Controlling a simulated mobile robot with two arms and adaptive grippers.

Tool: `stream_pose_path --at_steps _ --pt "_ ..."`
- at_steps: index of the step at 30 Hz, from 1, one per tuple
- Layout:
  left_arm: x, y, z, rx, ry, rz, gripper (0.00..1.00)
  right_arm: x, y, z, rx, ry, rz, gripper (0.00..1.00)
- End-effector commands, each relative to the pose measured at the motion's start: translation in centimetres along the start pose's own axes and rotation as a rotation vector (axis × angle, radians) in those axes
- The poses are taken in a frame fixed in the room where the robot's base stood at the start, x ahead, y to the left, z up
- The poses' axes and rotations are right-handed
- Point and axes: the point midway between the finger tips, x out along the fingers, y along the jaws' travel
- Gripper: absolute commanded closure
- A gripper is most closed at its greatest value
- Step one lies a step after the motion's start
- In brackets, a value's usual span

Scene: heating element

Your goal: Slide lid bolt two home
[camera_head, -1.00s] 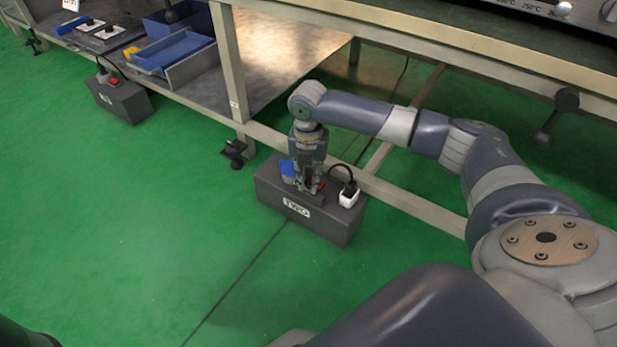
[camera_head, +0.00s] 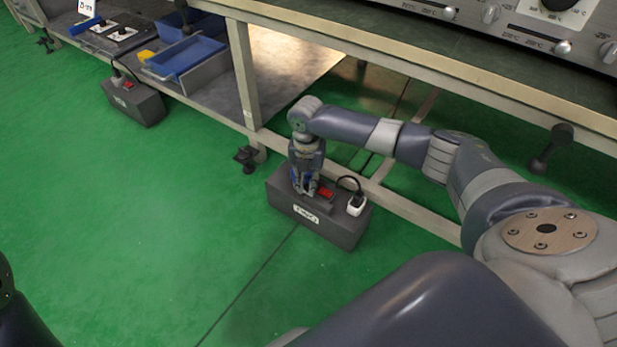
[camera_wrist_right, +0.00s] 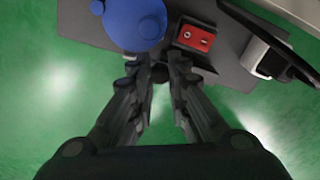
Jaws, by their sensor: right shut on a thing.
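The dark grey box marked TWO (camera_head: 345,232) stands on the green floor beside the bench frame. My right gripper (camera_head: 308,193) points down at its top, near the front edge. In the right wrist view my right gripper (camera_wrist_right: 160,82) is shut on a small dark knob (camera_wrist_right: 160,72), which I take for the lid bolt's; the fingers mostly hide it. A round blue part (camera_wrist_right: 135,22) lies just beyond the fingertips to the left. A red switch (camera_wrist_right: 195,37) is to the right. How far the bolt sits in its seat cannot be seen. My left gripper is out of view.
A white plug (camera_head: 356,204) with a black cable stands on the box's right end. A bench leg (camera_head: 243,75) and the low rail (camera_head: 420,208) run close behind. Another similar box (camera_head: 135,103) stands farther left. The floor in front is clear.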

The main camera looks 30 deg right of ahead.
Motion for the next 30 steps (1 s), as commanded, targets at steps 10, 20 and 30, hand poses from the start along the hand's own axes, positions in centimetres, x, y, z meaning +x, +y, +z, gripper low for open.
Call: stream_pose_path --at_steps 10,20,30 --pt "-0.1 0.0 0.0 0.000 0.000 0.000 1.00 0.0 0.0 0.1 -0.001 -0.002 0.000 0.64" --pt "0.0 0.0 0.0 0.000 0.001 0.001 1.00 0.0 0.0 0.0 -0.001 -0.001 0.000 0.63" --pt "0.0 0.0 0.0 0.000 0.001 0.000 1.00 -5.0 0.1 0.1 -0.001 -0.004 0.004 0.63"
